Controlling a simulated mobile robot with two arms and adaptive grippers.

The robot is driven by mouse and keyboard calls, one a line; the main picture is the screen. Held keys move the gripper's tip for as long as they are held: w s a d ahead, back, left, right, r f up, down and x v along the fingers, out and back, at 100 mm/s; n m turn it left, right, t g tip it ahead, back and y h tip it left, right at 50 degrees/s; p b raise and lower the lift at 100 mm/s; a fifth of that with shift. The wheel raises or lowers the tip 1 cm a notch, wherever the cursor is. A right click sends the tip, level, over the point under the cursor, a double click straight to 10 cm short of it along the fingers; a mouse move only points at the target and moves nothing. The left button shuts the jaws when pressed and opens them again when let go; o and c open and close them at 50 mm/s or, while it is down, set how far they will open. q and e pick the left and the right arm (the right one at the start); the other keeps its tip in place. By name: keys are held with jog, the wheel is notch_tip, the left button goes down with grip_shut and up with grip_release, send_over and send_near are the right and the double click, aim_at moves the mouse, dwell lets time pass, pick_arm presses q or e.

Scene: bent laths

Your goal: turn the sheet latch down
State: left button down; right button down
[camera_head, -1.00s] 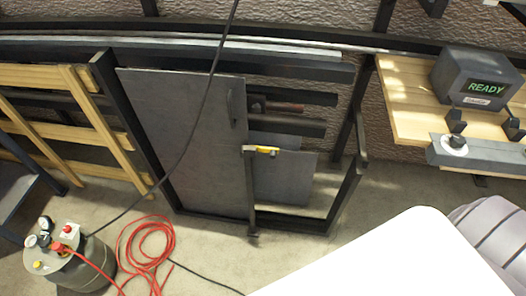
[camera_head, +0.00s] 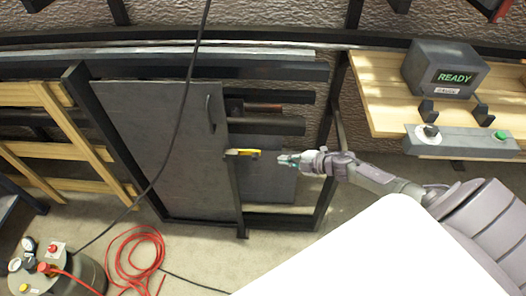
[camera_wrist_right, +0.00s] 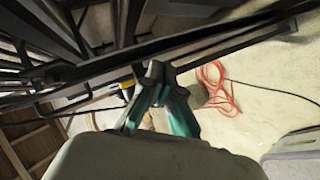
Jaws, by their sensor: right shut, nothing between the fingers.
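The sheet latch (camera_head: 243,152) is a small yellow lever lying roughly level at the top of a dark upright, beside the grey sheet door (camera_head: 160,150). My right gripper (camera_head: 281,159) comes in from the right, its teal fingers shut and empty, pointing at the latch with a short gap seen between them. In the right wrist view the shut fingers (camera_wrist_right: 158,75) show at the middle, and the yellow latch (camera_wrist_right: 127,88) shows just left of them, partly hidden. My left gripper is not in view.
The dark rack frame (camera_head: 325,150) stands around the opening right of the door. A black cable (camera_head: 180,120) hangs in front of the door. A bench with a READY box (camera_head: 443,75) is at right. A red hose (camera_head: 135,260) lies on the floor.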

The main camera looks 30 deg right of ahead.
notch_tip(320, 180, up, 15)
jog(key=s+d+n+g+y, duration=0.1)
jog(key=s+n+g, duration=0.1)
jog(key=n+g, duration=0.4)
jog(key=n, duration=0.4)
jog(key=shift+s+n, duration=0.2)
jog(key=shift+n, duration=0.1)
jog(key=shift+f, duration=0.1)
jog(key=b, duration=0.8)
send_near(257, 156)
jog(key=x, duration=0.7)
jog(key=shift+w+f, duration=0.1)
jog(key=shift+f, duration=0.1)
jog(key=shift+a, duration=0.15)
